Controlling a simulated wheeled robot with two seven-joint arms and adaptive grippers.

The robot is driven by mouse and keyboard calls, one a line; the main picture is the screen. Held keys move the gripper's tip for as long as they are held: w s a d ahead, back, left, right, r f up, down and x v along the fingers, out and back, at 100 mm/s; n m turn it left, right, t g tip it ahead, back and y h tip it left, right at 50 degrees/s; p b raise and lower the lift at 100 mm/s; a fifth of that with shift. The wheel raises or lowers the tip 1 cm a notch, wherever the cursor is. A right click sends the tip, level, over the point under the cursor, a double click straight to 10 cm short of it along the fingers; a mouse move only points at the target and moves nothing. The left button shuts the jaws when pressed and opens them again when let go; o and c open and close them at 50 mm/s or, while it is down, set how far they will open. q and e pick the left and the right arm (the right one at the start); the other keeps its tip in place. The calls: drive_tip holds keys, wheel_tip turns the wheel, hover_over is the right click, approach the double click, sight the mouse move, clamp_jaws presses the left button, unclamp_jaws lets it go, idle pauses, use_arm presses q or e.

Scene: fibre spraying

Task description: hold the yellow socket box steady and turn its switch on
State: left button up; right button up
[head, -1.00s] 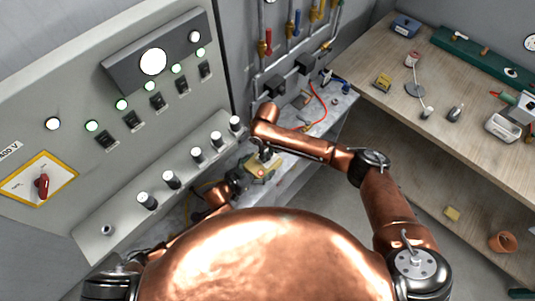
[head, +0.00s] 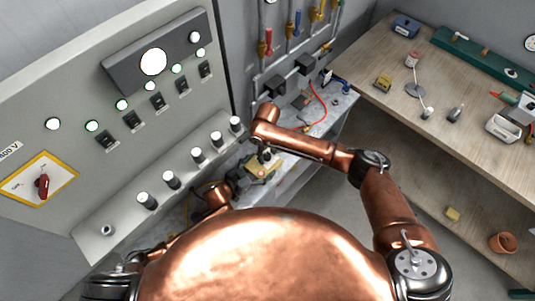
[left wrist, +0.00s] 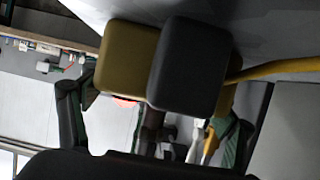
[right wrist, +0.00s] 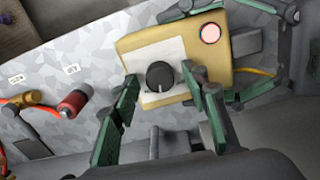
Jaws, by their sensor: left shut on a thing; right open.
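The yellow socket box (head: 273,166) sits on the grey bench beside the control panel. In the right wrist view the box (right wrist: 219,68) shows a pale plate, a black round knob (right wrist: 160,76) and a round pinkish-red light (right wrist: 210,33). My right gripper (right wrist: 160,88) is open, its two green-padded fingers on either side of the knob; I cannot tell whether they touch it. My left gripper (right wrist: 240,50) is shut on the box from its right end. In the left wrist view the box (left wrist: 120,58) is partly hidden by a dark grey block (left wrist: 188,65).
A yellow cable (left wrist: 275,70) runs from near the box. A red cylinder (right wrist: 73,102) and a brass fitting (right wrist: 31,97) lie on the bench. The control panel (head: 60,120) rises at the left. A wooden table (head: 440,80) stands at the right.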

sight(267, 155)
wheel_tip(267, 155, up, 12)
idle(0.5)
